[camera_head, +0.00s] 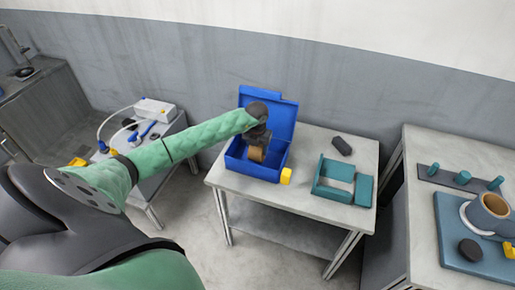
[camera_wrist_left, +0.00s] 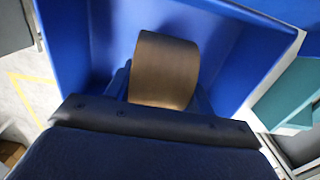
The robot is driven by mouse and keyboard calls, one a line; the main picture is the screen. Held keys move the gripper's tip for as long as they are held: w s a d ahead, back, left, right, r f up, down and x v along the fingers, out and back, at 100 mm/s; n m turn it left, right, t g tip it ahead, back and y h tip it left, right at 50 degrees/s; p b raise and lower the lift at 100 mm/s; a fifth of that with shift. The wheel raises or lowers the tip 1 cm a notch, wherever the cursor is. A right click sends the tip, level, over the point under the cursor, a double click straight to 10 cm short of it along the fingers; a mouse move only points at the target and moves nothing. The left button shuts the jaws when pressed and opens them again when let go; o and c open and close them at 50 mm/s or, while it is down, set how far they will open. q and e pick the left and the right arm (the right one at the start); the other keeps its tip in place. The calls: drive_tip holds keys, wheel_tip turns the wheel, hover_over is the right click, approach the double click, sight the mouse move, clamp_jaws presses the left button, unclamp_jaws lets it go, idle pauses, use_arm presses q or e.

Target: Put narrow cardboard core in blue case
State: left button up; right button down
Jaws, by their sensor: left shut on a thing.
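The blue case (camera_head: 236,158) stands open on the middle table, its lid raised at the back; its blue walls also fill the left wrist view (camera_wrist_left: 240,62). My left gripper (camera_head: 257,147) reaches down into the case and is shut on a brown cardboard core (camera_wrist_left: 165,70). The core also shows in the head view (camera_head: 256,154), below the gripper and within the case walls. Whether it touches the case floor is hidden. My right gripper is not in view.
A teal tray (camera_head: 329,189), a dark cylinder (camera_head: 342,146) and a yellow block (camera_head: 286,176) are on the same table, right of the case. A side table at right holds a blue-grey mat (camera_head: 451,229) with a cup-like part (camera_head: 490,214). A white box (camera_head: 154,109) stands at left.

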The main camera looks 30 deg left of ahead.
use_arm(q)
drive_tip(key=shift+f, duration=0.1)
drive_tip(key=o, duration=0.9)
drive_tip(key=shift+o, duration=0.2)
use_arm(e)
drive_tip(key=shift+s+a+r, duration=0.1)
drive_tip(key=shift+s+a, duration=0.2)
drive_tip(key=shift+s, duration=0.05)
use_arm(q)
drive_tip(key=shift+r, duration=0.2)
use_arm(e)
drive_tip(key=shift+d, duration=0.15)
